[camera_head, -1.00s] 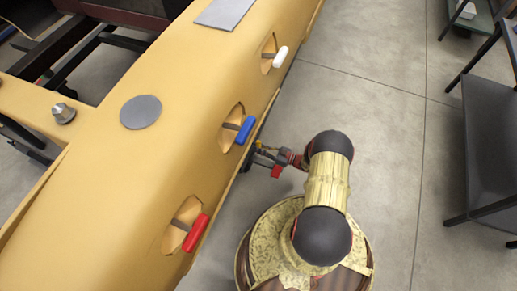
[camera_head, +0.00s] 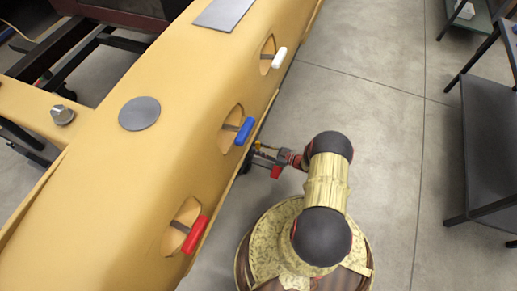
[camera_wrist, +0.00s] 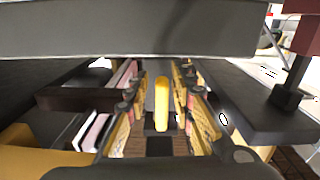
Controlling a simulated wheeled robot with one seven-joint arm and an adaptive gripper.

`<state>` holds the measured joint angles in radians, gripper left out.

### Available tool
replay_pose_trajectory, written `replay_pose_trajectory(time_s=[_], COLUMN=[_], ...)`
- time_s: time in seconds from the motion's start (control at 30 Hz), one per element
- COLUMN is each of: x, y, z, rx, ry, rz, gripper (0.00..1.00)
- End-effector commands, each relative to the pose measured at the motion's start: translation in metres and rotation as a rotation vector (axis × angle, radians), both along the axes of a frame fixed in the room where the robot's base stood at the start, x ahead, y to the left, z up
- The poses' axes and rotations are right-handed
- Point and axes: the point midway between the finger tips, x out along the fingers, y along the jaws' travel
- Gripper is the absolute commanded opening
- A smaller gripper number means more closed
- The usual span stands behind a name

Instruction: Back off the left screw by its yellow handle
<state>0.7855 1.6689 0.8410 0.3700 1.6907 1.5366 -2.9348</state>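The yellow handle (camera_wrist: 162,103) stands upright in the middle of the wrist view, between the two fingers of my gripper (camera_wrist: 158,110). A gap shows on both sides of it, so the fingers are open around it and do not appear to touch it. The screw that the handle belongs to cannot be made out. In the head view my gripper (camera_head: 262,155) is low beside the right edge of the yellow shell, near the blue handle.
The long yellow shell (camera_head: 110,190) carries a red handle (camera_head: 195,234), a blue handle (camera_head: 245,131) and a white handle (camera_head: 280,58) in recesses. A grey bar (camera_wrist: 130,30) crosses the top of the wrist view.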

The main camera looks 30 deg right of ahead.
Motion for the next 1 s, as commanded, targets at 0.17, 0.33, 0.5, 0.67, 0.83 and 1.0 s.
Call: replay_pose_trajectory(time_s=[0.17, 0.33, 0.5, 0.67, 0.83, 1.0], x=[0.000, 0.000, -0.010, -0.033, -0.061, -0.082], y=[0.000, 0.000, -0.008, -0.027, -0.048, -0.065], z=[0.000, 0.001, 0.001, 0.001, 0.001, 0.000], rx=[0.001, 0.002, 0.002, 0.002, 0.002, 0.001], ry=[-0.001, -0.001, -0.001, 0.000, -0.001, -0.001], rz=[0.001, 0.001, -0.001, -0.004, -0.003, -0.002], gripper=[0.30, 0.30, 0.30, 0.30, 0.30, 0.30])
